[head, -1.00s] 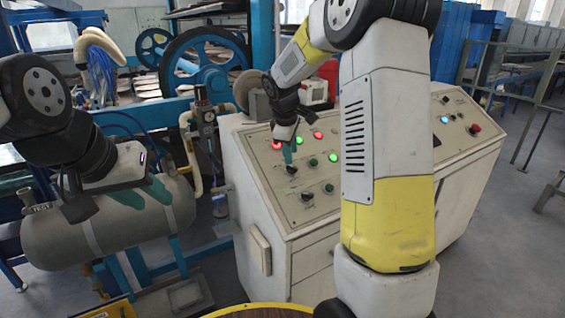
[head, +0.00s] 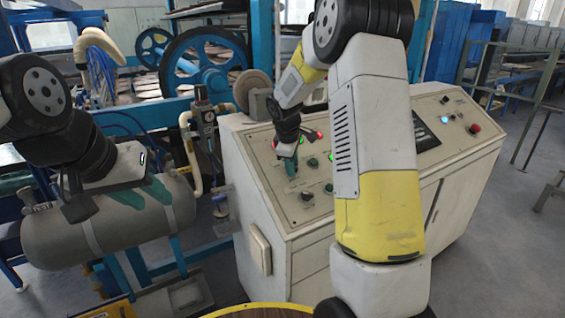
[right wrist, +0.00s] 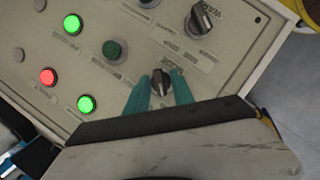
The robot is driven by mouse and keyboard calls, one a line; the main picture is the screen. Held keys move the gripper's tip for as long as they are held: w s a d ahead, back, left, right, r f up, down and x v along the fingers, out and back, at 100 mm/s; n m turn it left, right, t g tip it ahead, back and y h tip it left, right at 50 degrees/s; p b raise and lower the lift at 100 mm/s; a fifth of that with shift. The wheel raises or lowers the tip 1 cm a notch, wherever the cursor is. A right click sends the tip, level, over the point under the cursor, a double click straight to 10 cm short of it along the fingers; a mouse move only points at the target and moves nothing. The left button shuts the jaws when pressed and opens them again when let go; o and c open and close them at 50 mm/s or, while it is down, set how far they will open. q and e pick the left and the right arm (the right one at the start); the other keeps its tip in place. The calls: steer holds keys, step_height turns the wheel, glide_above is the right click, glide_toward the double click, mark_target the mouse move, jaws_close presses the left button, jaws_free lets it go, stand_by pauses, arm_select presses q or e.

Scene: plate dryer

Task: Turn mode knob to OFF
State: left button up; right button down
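The mode knob (right wrist: 160,84) is a small black rotary knob on the sloped panel of a pale control cabinet, beside an upside-down label that appears to read MODE. My right gripper (right wrist: 161,88) has its two teal fingers on either side of the knob, apart, with panel visible between them. Whether they touch the knob cannot be told. In the head view my right gripper (head: 290,167) is low over the panel's left part and hides the knob. My left gripper (head: 141,192) is open and empty in front of the grey tank.
Other black knobs (right wrist: 202,18) sit close to the mode knob. Lit green buttons (right wrist: 72,24), a lit red button (right wrist: 48,76) and a dark green button (right wrist: 115,50) are nearby. The cabinet (head: 285,240) stands right of the grey tank (head: 70,240).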

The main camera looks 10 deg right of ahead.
steer(key=shift+m, duration=0.4)
steer(key=m+g+y, duration=0.1)
steer(key=m, duration=0.2)
steer(key=shift+w+d, duration=0.1)
steer(key=shift+r+m+g+y, duration=0.1)
steer(key=shift+m+g+y, duration=0.5)
steer(key=shift+m, duration=1.5)
steer(key=c, duration=1.4)
jaws_free()
steer(key=shift+c, duration=0.2)
step_height(320, 180, up, 8)
steer(key=s, duration=0.1)
steer(key=shift+d, duration=0.2)
